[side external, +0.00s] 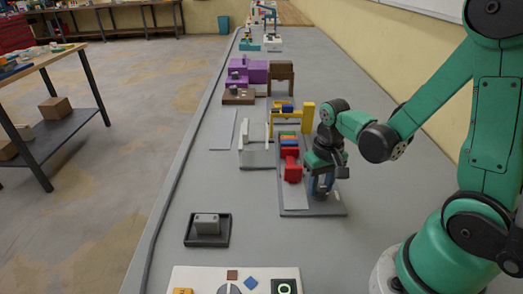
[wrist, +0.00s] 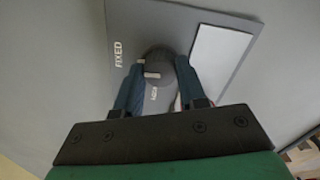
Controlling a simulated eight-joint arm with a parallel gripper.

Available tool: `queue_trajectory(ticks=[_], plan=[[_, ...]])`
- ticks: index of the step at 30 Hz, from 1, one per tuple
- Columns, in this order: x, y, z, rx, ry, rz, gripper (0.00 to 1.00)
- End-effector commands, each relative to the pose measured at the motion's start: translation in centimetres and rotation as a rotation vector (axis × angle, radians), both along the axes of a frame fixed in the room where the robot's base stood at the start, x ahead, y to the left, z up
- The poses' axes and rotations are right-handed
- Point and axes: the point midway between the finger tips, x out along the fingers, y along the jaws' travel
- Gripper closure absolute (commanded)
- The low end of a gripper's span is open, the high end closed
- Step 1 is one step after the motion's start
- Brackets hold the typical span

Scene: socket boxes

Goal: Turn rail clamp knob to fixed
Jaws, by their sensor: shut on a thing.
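The rail clamp knob (wrist: 160,56) is a dark round knob on a grey plate (wrist: 180,15) in the wrist view. A small pale bar (wrist: 152,75) shows at its near edge. The word FIXED (wrist: 118,54) is printed to the left of the knob. A second label (wrist: 154,93), too small to read surely, is just below it. My gripper (wrist: 158,68) has one finger on each side of the knob and is shut on it. In the side view my gripper (side external: 321,184) points down at the plate's right part and hides the knob.
A red block assembly (side external: 291,165) stands close left of my gripper, with a yellow frame (side external: 307,118) behind. A white panel (wrist: 218,55) lies right of the knob. A dark tray (side external: 222,241) with a grey block is nearer. The bench between is clear.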

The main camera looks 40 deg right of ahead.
Motion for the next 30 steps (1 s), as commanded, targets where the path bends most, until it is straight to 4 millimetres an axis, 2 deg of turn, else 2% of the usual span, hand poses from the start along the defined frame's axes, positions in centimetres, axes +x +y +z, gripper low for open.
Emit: queue_trajectory(ticks=[9, 22, 23, 26, 30], plan=[[-0.07, 0.0, -0.02, 0.0, 0.002, -0.082, 1.0], [-0.05, 0.0, -0.01, 0.0, 0.002, -0.091, 1.0], [-0.05, 0.0, -0.01, 0.0, 0.002, -0.091, 0.62], [-0.04, 0.0, -0.01, 0.0, 0.002, -0.091, 0.33], [-0.03, 0.0, 0.0, 0.0, 0.001, -0.09, 0.33]])
